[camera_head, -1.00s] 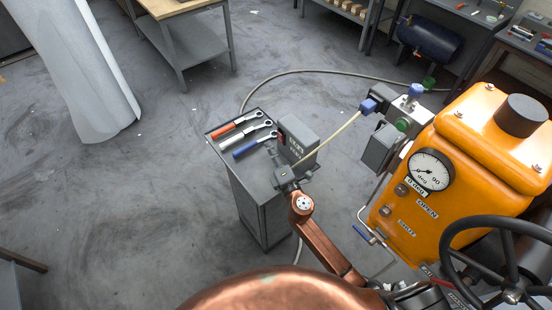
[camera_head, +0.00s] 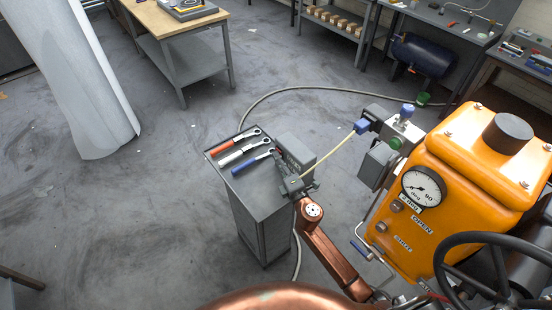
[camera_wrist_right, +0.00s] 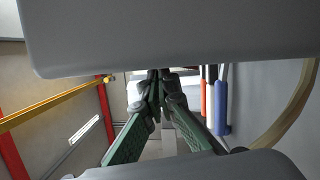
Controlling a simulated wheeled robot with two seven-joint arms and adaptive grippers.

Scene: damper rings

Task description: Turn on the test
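A dark grey box (camera_head: 297,151) with small markings stands on the right side of a grey cart top. A large grey surface hides the top of that view. Any switch on the box is too small or hidden to make out. My left gripper is out of view.
Red, white and blue handled wrenches (camera_head: 240,150) lie on the cart (camera_head: 262,200), left of the gripper. An orange housing (camera_head: 460,190) with a dial gauge (camera_head: 423,187) and a black handwheel (camera_head: 500,262) stands at the right. Open floor lies left of the cart.

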